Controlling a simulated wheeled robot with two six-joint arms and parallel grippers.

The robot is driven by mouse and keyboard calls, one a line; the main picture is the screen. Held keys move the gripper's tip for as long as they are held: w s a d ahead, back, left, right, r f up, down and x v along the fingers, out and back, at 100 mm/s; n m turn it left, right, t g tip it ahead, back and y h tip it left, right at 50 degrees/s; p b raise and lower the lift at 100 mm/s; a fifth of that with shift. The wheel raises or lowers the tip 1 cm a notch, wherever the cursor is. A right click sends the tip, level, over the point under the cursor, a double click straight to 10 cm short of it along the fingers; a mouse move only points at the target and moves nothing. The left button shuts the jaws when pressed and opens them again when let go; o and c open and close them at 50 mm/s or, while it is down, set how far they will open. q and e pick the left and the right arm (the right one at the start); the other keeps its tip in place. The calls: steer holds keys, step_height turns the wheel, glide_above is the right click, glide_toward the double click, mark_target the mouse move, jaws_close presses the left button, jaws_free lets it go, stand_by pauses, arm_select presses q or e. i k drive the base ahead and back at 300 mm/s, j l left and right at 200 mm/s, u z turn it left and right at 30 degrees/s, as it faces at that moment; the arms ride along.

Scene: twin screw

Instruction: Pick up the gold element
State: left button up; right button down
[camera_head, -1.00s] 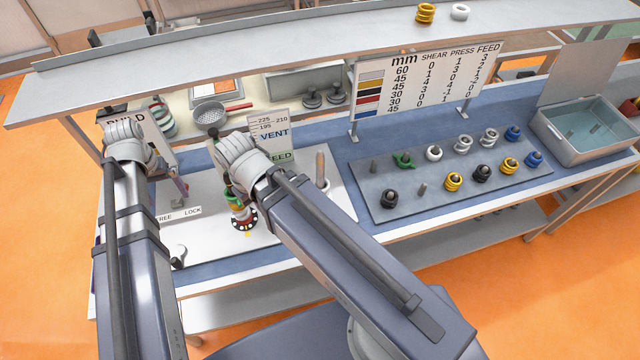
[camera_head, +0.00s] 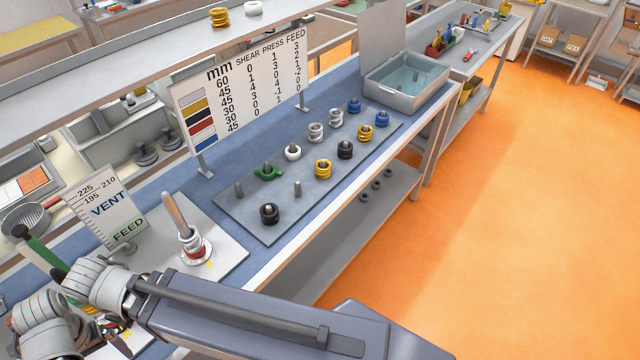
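Three gold ring-shaped elements are in view. One gold element (camera_head: 323,168) sits in the near row of the grey peg tray, another gold element (camera_head: 367,132) sits further right in that row, and a third gold element (camera_head: 219,17) stands on the upper shelf. My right gripper (camera_head: 58,274) is at the lower left, far from the tray. Its fingers are mostly hidden behind its wrist, so its opening does not show. My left arm's wrist (camera_head: 40,325) is at the bottom left corner; its fingers cannot be made out.
The grey tray (camera_head: 235,212) also holds black, green, white, silver and blue elements and bare pegs. A chart board (camera_head: 243,90) stands behind it. A VENT/FEED sign (camera_head: 108,212) and an upright rod (camera_head: 178,215) stand left of the tray.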

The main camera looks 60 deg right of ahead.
mark_target(321, 173)
steer(key=z, duration=2)
